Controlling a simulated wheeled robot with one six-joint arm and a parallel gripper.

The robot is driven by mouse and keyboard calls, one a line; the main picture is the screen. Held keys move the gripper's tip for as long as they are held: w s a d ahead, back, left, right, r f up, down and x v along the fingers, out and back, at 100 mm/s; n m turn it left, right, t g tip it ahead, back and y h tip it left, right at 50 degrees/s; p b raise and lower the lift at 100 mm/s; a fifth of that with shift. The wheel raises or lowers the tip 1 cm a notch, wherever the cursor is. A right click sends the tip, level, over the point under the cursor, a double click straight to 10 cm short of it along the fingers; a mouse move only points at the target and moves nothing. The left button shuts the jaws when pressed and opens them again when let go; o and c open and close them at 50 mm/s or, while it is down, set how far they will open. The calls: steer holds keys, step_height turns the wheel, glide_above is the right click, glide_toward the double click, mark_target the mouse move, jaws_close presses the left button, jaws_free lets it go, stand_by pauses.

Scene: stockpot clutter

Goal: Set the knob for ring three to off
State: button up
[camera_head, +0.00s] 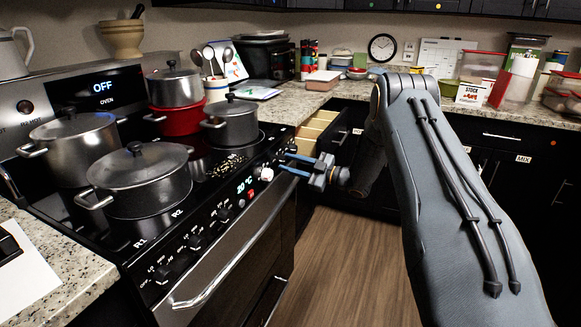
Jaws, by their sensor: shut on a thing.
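The stove's front panel carries a row of black knobs (196,243) with small markings, below the labels R1 and R2. A pale round knob (265,173) sits right of the lit display. My gripper (284,162) reaches in from the right at the far right end of this panel. Its blue-grey fingers are closed on a knob there, just right of the pale knob. The fingers hide most of the held knob, and I cannot read its label or pointer setting.
Several lidded pots, such as the front pot (140,181), stand on the black cooktop. The oven handle (235,255) runs below the knobs. An open drawer (322,128) stands behind my gripper. The wooden floor (340,265) in front is clear.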

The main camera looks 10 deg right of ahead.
steer(key=shift+n, duration=0.3)
steer(key=o, duration=1)
steer(key=shift+o, duration=0.2)
steer(key=shift+s, duration=0.1)
steer(key=b+v, duration=0.1)
steer(key=v, duration=0.6)
steer(key=shift+s+d, duration=0.25)
steer(key=shift+d, duration=0.1)
